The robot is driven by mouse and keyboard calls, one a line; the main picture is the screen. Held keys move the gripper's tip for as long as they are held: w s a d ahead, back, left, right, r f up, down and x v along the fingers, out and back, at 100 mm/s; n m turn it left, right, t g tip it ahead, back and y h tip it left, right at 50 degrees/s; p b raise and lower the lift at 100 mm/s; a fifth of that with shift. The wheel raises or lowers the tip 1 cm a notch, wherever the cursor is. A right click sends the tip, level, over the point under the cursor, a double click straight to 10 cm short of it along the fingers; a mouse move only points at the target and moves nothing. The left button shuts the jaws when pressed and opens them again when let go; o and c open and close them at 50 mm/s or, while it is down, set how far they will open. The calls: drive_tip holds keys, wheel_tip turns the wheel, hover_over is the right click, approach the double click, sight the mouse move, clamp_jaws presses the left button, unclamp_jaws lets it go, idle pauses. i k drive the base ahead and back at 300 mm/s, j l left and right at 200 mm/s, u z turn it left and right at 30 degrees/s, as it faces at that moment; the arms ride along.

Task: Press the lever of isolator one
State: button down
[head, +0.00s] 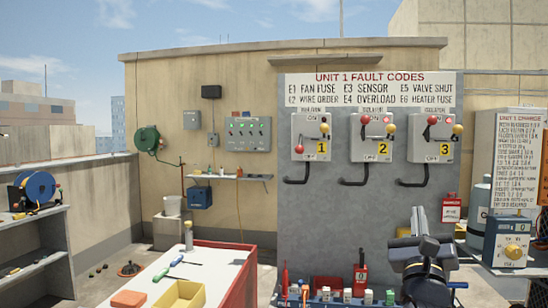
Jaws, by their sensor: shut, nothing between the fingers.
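Isolator one (317,143) is a grey box marked with a yellow 1, the leftmost of three on the grey panel. Its red knob (299,149) sits low on the left side. A yellow knob (324,127) sits at upper right. Which knob ends the lever is too small to tell. My gripper (418,213) is at the lower right, in front of the panel, shut and empty. It is well below and right of isolator one and touches none of the boxes.
Isolator two (370,146) and isolator three (430,146) stand to the right, their red knobs high. Black cables hang below the boxes. A white-topped bench (205,262) with tools stands at lower left. Small bottles and red tools line the panel's foot. The panel's middle is clear.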

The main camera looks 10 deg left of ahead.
sight(300, 149)
drive_tip(key=i+j, duration=1)
drive_tip(key=j, duration=0.25)
